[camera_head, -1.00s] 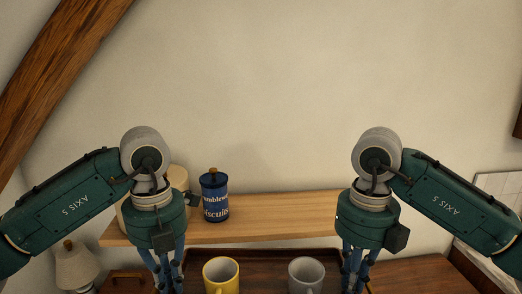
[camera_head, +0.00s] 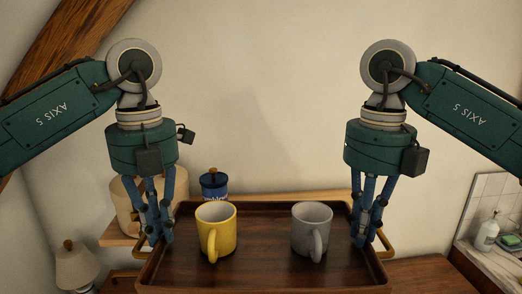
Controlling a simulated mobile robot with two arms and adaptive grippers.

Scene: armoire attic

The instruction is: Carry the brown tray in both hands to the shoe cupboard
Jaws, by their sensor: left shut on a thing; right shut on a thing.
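The brown tray (camera_head: 265,270) is in the lower middle of the head view, with a brass handle at each side. A yellow mug (camera_head: 216,226) and a grey mug (camera_head: 312,226) stand upright on it, apart from each other. My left gripper (camera_head: 158,238) is shut on the tray's left side by its handle. My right gripper (camera_head: 361,240) is shut on the tray's right side by its handle. The tray looks roughly level and raised in front of the shelf. The shoe cupboard cannot be made out for certain.
A wooden wall shelf (camera_head: 118,238) behind the tray holds a blue biscuit tin (camera_head: 214,184) and a cream canister (camera_head: 126,205). A lamp (camera_head: 75,266) stands at lower left. A wooden top (camera_head: 430,272) lies at lower right, near a tiled corner with a soap bottle (camera_head: 487,232).

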